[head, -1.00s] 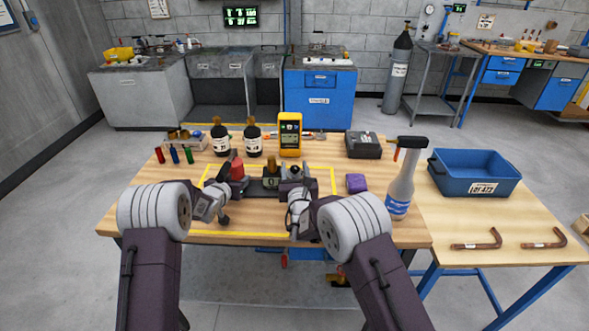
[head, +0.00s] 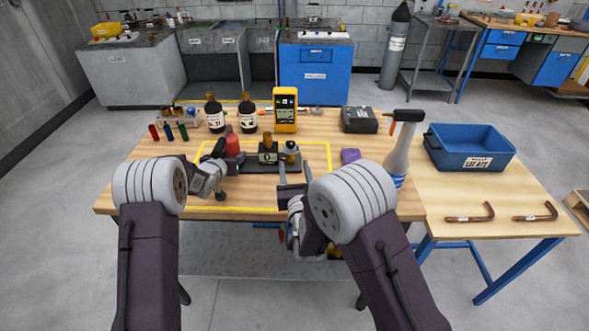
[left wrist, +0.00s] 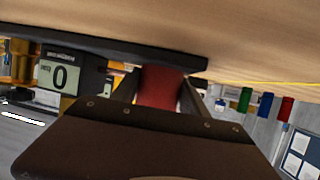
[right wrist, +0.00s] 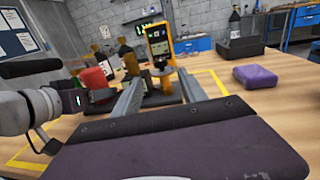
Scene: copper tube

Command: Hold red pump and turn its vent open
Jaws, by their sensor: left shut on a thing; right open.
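The red pump body (head: 232,146) stands at the left end of a dark base plate (head: 262,167) on the wooden table. My left gripper (head: 222,165) is shut on it; the left wrist view shows the red body (left wrist: 160,85) between the fingers. A brass-topped unit with a display reading 0 (left wrist: 60,77) is on the same plate.
A purple block (head: 350,156) lies right of the plate. Behind stand two dark bottles (head: 247,117), a yellow meter (head: 285,110) and a black box (head: 360,119). A spray bottle (head: 398,155) and blue bin (head: 470,150) are at the right. Yellow tape outlines the work area.

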